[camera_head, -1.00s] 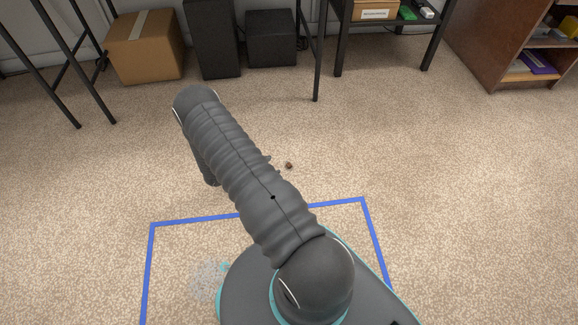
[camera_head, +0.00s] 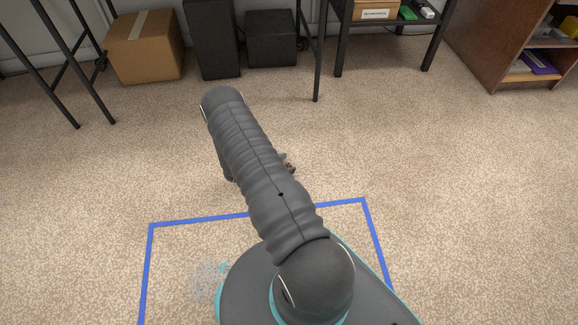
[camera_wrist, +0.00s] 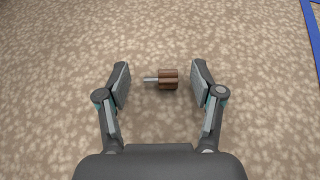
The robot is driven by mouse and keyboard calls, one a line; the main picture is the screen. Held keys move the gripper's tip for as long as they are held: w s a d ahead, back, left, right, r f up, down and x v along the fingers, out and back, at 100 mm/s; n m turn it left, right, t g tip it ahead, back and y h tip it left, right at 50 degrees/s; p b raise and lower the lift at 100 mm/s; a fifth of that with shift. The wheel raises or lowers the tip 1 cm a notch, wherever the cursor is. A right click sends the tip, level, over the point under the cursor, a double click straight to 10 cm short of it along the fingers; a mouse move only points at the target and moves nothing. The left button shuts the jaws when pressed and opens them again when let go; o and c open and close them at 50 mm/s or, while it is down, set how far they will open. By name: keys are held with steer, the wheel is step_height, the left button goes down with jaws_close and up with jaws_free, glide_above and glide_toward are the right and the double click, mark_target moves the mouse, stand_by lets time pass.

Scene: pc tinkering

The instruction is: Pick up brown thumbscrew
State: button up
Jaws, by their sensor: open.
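The brown thumbscrew (camera_wrist: 168,79) lies on its side on the carpet in the wrist view, its metal shank pointing left. My gripper (camera_wrist: 160,80) is open, with one finger on each side of the thumbscrew. The thumbscrew's head is closer to the right finger, and neither finger visibly touches it. I cannot tell how high the fingers are above the carpet. In the head view the thumbscrew (camera_head: 289,164) is a small brown spot partly hidden at the right edge of my arm.
Blue tape (camera_head: 200,220) outlines an area on the carpet around my base. A cardboard box (camera_head: 145,47), black boxes (camera_head: 271,38), a black table frame and a brown shelf (camera_head: 495,45) stand at the back. The carpet around the thumbscrew is clear.

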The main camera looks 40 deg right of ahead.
steer(key=c, duration=0.9)
